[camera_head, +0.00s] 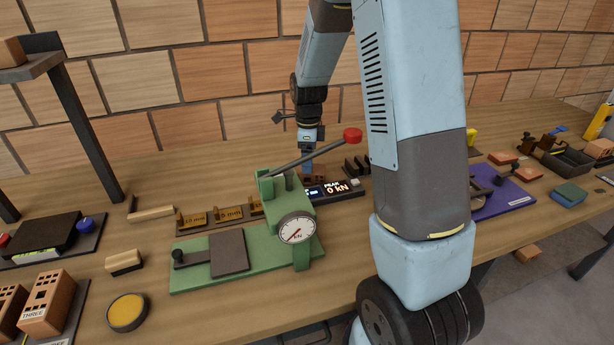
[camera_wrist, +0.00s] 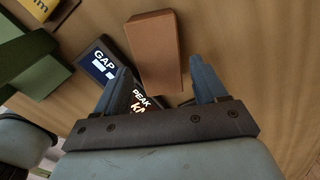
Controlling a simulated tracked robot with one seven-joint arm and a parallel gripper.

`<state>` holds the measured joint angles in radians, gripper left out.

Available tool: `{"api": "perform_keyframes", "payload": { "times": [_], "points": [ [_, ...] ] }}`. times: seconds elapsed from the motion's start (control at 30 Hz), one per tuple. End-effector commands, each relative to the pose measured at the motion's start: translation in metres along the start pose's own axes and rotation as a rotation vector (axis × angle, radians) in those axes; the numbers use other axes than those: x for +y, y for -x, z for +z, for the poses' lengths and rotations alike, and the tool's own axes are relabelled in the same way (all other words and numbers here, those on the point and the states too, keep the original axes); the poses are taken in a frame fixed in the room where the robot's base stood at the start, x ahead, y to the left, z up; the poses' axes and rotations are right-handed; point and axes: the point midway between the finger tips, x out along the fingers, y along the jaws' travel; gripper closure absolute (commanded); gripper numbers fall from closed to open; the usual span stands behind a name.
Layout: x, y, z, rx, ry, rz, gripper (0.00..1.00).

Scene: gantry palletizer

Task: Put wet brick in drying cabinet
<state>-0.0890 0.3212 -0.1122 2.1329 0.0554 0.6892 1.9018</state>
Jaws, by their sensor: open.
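A plain reddish-brown brick (camera_wrist: 155,45) lies on the wooden table in the wrist view, beside the black display panel (camera_wrist: 100,62). I cannot tell from its surface whether it is wet. My gripper (camera_wrist: 163,75) is open, with its two blue-grey fingers over the brick's near end, one towards each side. I cannot tell whether they touch it. In the head view my gripper (camera_head: 308,163) points down behind the green press, and only a small part of the brick (camera_head: 318,177) shows. I cannot make out a drying cabinet in either view.
The green lever press (camera_head: 285,205) with its dial stands in front of my gripper. A gap and peak display (camera_head: 335,190) sits beside it. Perforated bricks (camera_head: 47,305) stand at front left, a black shelf frame (camera_head: 85,130) at left. A purple mat (camera_head: 500,195) lies right of my arm.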

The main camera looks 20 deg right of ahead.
Motion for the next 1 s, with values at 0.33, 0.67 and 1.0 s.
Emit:
{"api": "perform_keyframes", "payload": {
  "times": [0.33,0.67,1.0],
  "points": [
    [0.002,-0.043,0.0,0.001,0.0,0.003,0.29],
    [0.002,-0.046,0.0,0.0,0.0,0.001,0.31],
    [0.002,-0.046,0.0,0.0,0.0,0.001,0.63]
  ]
}}
